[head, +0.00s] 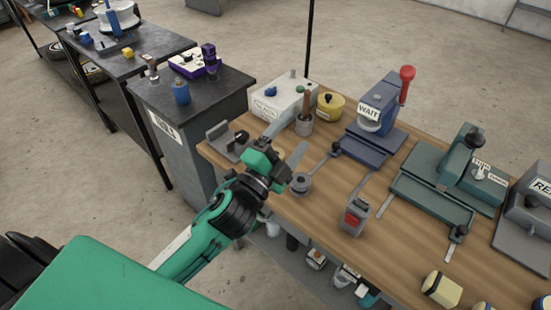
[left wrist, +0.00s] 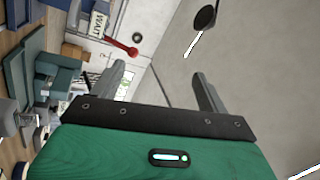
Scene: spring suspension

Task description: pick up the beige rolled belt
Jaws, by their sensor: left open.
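I cannot make out a beige rolled belt for certain in either view. My left gripper (head: 288,140) reaches over the left end of the wooden workbench (head: 392,237) in the head view. Its two grey fingers are spread apart with nothing visible between them. My right gripper does not show.
A dark cabinet (head: 190,135) adjoins the bench.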

